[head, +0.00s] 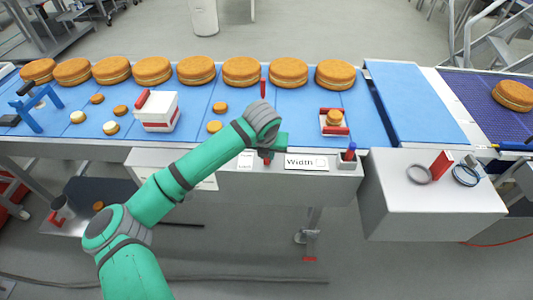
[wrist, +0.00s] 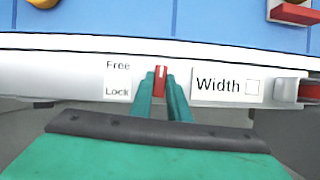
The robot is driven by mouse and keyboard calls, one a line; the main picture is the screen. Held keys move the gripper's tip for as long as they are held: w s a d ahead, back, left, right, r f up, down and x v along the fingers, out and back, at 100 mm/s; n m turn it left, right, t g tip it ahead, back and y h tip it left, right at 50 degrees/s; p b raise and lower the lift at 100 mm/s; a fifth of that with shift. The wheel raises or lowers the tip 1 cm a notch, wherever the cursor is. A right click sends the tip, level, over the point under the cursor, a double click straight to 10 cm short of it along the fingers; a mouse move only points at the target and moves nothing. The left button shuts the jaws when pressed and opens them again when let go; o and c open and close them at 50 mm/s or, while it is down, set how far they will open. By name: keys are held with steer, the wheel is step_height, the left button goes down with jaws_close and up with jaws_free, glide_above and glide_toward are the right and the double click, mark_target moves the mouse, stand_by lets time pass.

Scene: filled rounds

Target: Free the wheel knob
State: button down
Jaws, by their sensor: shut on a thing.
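A small red knob (wrist: 160,82) with a white line on it sits on the front rail between a "Free / Lock" label (wrist: 118,80) and a "Width" label (wrist: 225,86). The white line points up in the wrist view, away from me. "Free" is printed at the top of its label and "Lock" at the bottom. My gripper (wrist: 160,75) is shut on the red knob, one green finger on each side. In the head view my gripper (head: 268,151) is at the rail, left of the Width label (head: 306,162), and my wrist hides part of this spot.
Several filled rounds (head: 153,70) stand in a row along the back of the blue belt (head: 290,105). A white box with a red handle (head: 158,110) and small rounds are nearer. A grey cabinet (head: 430,210) with rings on top stands at right.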

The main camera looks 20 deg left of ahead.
steer(key=shift+n, duration=0.5)
steer(key=c, duration=1.7)
jaws_free()
steer(key=shift+r, duration=0.1)
steer(key=v, duration=1)
steer(key=shift+s+d+r, duration=0.15)
steer(key=shift+d+r, duration=0.05)
steer(key=shift+r, duration=0.1)
steer(key=shift+d, duration=0.1)
